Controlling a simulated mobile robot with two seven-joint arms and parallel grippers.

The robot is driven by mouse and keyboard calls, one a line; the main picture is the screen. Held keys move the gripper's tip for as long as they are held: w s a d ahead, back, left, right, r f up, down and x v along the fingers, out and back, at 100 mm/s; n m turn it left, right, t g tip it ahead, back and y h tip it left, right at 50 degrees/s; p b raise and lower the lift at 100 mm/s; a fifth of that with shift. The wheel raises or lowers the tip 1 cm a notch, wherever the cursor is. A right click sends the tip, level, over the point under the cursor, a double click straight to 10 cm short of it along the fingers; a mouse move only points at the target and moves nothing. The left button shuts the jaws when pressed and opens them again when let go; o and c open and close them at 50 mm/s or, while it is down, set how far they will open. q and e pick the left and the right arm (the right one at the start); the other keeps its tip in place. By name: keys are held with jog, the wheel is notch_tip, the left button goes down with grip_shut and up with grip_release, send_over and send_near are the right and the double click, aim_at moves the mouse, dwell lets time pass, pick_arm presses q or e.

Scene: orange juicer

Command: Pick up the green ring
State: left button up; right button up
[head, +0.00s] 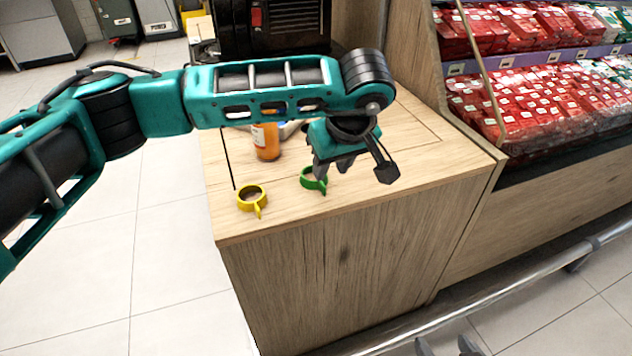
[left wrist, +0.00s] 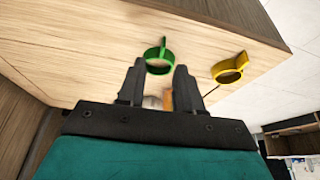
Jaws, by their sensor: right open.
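The green ring (head: 306,183), with a short tab handle, lies on the wooden counter (head: 425,150) near its front edge. My left gripper (head: 331,170) is over the counter at the green ring and partly hides it in the head view. In the left wrist view, the left gripper (left wrist: 160,64) has its fingers apart, with the green ring (left wrist: 149,57) in line with the gap at the fingertips. I cannot tell whether they touch it. My right gripper (head: 447,346) shows only partly at the bottom edge, open and away from the counter.
A yellow ring (head: 241,203) lies left of the green one and also shows in the left wrist view (left wrist: 216,74). An orange bottle (head: 266,146) stands behind. A dark machine (head: 275,30) is at the back. A shelf of red packages (head: 540,100) is at the right.

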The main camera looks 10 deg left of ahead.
aim_at(324, 185)
pick_arm(q)
jog(key=x, duration=0.2)
jog(key=b+x, duration=0.1)
jog(key=x, duration=0.3)
jog(key=shift+s+f+b, duration=0.1)
jog(key=shift+s+b, duration=0.15)
jog(key=shift+b, duration=0.05)
grip_shut()
